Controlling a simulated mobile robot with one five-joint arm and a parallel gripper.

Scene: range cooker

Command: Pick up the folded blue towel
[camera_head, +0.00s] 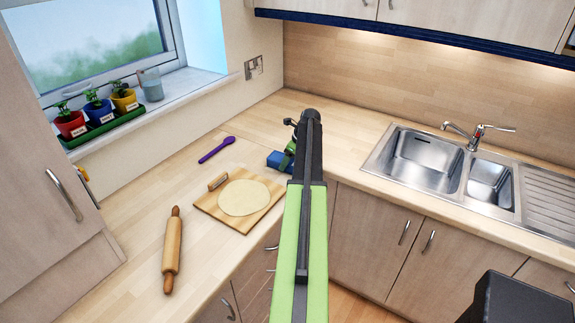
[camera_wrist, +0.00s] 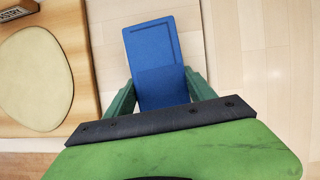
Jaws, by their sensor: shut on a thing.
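The folded blue towel (camera_wrist: 155,52) lies between the two green fingers of my gripper (camera_wrist: 160,92) in the wrist view. The fingers are shut on its near part, and its far part extends away from me. In the head view the towel (camera_head: 277,160) shows as a small blue block at the counter corner, right of the wooden board. My gripper (camera_head: 291,150) is beside it there, and my green arm hides part of it. I cannot tell whether the towel touches the counter.
A wooden board (camera_head: 208,203) with rolled dough (camera_head: 244,197) lies just left of the towel. A rolling pin (camera_head: 172,250) and purple spoon (camera_head: 216,149) lie on the counter. A sink (camera_head: 420,160) is at the right. Potted plants (camera_head: 98,107) stand on the windowsill.

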